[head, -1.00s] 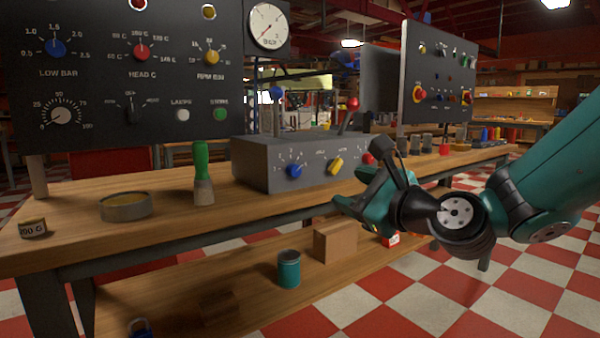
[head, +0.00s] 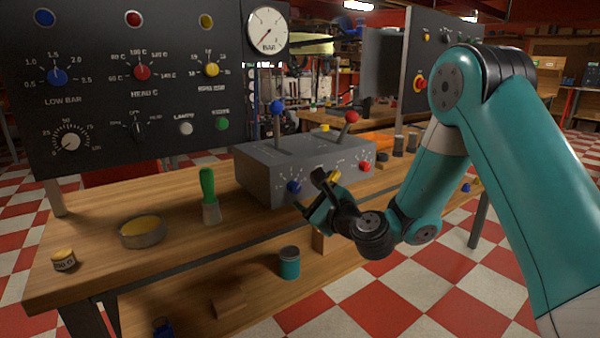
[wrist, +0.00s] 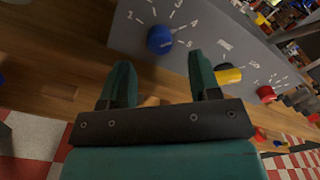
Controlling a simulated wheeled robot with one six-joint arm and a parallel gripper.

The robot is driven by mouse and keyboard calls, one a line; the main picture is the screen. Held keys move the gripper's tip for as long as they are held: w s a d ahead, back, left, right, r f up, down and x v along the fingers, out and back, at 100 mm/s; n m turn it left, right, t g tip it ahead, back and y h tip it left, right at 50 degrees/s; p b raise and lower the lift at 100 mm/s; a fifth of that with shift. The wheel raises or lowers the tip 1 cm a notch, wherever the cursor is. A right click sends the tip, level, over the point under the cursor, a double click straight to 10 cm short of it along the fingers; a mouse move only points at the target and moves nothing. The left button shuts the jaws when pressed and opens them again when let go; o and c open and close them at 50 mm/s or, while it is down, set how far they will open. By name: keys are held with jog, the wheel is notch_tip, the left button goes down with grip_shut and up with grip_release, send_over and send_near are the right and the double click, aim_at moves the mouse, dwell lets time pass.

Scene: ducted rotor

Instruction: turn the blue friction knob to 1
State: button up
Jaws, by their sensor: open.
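The blue friction knob (head: 294,187) is on the front of a grey box (head: 262,188) on the bench. In the wrist view the blue knob (wrist: 159,40) shows with numerals around it, 1 at the left and 5 at the right. I cannot make out where its pointer stands. My gripper (head: 309,198) is just in front of the box, close to the knob. In the wrist view the open, empty gripper (wrist: 160,72) has its fingers either side of the line to the knob, apart from it.
A yellow knob (wrist: 228,74) and a red knob (wrist: 266,94) sit to the right on the same face. Blue-topped (head: 278,107) and red-topped (head: 351,117) levers rise from the box. A green-handled brush (head: 208,190) and a round tin (head: 142,234) stand left on the bench.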

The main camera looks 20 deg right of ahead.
aim_at(297, 189)
jog(key=p+x, duration=0.2)
jog(key=x, duration=0.1)
jog(key=shift+r+p, duration=0.2)
jog(key=shift+p, duration=0.2)
jog(key=shift+w+a+f+p, duration=0.25)
jog(key=shift+w+p, duration=0.1)
jog(key=shift+w, duration=0.1)
jog(key=shift+c, duration=0.2)
jog(key=c, duration=0.9)
